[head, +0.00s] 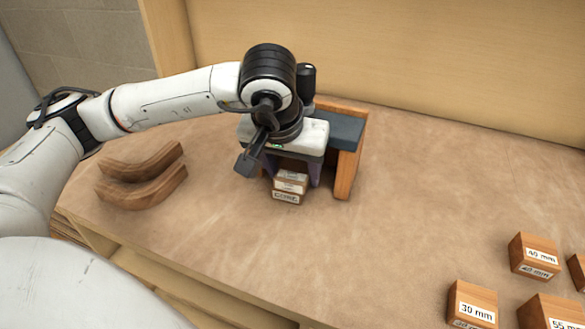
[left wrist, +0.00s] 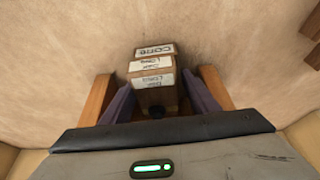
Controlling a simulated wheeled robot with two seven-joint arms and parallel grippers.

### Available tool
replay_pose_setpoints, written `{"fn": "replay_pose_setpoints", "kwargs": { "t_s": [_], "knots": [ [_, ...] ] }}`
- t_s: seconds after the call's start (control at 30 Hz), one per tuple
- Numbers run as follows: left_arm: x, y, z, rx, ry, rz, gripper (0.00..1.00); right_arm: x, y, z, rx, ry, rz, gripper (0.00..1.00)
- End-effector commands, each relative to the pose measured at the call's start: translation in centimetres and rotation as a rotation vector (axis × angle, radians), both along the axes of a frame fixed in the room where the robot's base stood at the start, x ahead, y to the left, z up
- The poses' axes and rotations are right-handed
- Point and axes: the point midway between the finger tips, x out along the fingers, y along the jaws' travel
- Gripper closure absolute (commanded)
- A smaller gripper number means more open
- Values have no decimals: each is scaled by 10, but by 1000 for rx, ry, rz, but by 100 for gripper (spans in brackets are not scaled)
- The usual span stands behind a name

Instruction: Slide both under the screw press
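The screw press (head: 347,172) is a wooden frame with a dark grey slab on top, mostly hidden behind my left wrist. A small stack of wooden blocks (head: 288,196) with white labels stands at its front, one label reading "CORE". It also shows in the left wrist view (left wrist: 155,95). My left gripper (head: 294,172) points down over the stack. Its purple-grey fingers (left wrist: 160,101) stand apart on either side of the stack, with visible gaps. Wooden posts flank the fingers in the left wrist view. A black knob shows behind the stack. My right gripper is out of view.
Two curved wooden pieces (head: 141,176) lie together on the left of the bench. Labelled blocks, including a 30 mm block (head: 472,304) and a 40 mm block (head: 533,255), stand at the right. The bench top (head: 410,200) between is clear. A wooden back wall rises behind.

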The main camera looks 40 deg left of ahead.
Motion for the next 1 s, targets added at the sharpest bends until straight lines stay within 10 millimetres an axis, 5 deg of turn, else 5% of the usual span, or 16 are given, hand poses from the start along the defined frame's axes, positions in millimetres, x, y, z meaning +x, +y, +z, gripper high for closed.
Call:
{"fn": "replay_pose_setpoints", "kwargs": {
  "t_s": [0.2, 0.9, 0.93, 1.0],
  "knots": [
    [0, 0, 0, 0, 0, 0, 80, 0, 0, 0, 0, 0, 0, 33],
    [9, 0, 1, -4, -9, 15, 80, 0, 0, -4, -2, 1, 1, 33],
    [10, -1, 1, -4, -9, 15, 50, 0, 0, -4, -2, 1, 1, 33],
    [10, -1, 2, -5, -10, 15, 38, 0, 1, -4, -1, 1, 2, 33]
  ]
}}
